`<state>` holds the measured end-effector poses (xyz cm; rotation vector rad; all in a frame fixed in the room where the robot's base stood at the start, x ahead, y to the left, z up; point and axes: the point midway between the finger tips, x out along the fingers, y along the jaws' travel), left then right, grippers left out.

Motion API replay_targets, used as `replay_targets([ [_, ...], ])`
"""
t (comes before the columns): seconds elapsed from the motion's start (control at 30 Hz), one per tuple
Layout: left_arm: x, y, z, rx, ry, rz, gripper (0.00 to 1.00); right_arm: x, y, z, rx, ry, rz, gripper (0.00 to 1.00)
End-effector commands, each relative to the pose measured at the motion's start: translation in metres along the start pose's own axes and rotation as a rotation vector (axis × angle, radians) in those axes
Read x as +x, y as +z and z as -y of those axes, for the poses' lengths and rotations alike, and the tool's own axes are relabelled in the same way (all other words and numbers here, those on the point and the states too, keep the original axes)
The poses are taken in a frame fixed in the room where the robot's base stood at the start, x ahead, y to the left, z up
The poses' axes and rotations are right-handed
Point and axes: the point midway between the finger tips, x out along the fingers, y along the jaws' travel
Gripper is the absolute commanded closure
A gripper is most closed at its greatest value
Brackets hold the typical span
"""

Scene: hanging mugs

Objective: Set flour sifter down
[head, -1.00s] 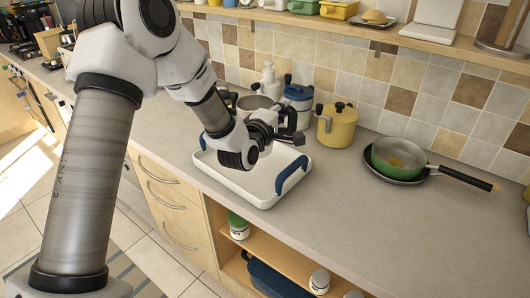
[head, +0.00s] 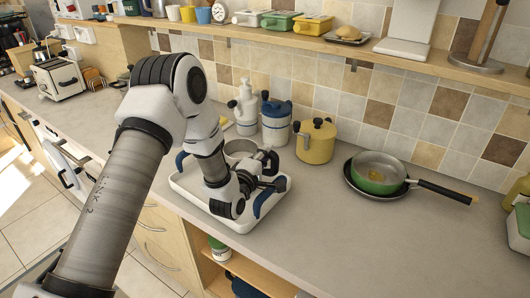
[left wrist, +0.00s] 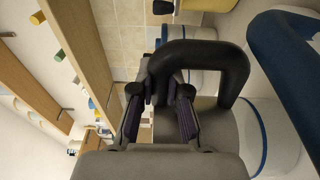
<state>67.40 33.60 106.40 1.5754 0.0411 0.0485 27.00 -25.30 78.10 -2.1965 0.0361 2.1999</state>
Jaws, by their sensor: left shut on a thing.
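The flour sifter is a grey metal cup (head: 238,149) with a black handle (head: 269,158). In the head view it is over the far part of the white tray (head: 232,220) with blue handles, partly hidden by my arm. My left gripper (head: 262,183) is at the sifter's handle. In the left wrist view the black handle loop (left wrist: 205,49) lies between the fingers of my left gripper (left wrist: 160,112), which is shut on it. Whether the cup's base touches the tray floor is hidden. My right gripper is not in view.
A white bottle (head: 244,105), a blue-and-white canister (head: 276,122) and a yellow pot (head: 316,144) stand behind the tray. A green pan (head: 379,182) on a dark pan is to the right. The counter front right is clear.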

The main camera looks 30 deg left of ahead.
Motion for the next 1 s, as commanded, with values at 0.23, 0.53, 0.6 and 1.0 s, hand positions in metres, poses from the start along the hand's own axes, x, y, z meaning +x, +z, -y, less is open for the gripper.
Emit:
replay_targets([
  [0.23, 0.0, 0.0, 0.004, 0.0, 0.001, 0.0, 1.0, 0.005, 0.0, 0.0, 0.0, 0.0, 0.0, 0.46],
  [0.53, 0.0, 0.0, 0.003, 0.0, -0.001, 0.0, 0.6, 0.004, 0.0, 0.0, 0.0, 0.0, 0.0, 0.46],
  [0.6, 0.0, 0.0, 0.003, 0.0, -0.001, 0.0, 0.6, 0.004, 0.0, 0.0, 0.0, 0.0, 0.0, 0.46],
  [1.0, -0.065, -0.001, 0.005, -0.005, -0.004, -0.002, 0.6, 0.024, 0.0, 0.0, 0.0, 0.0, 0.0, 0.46],
])
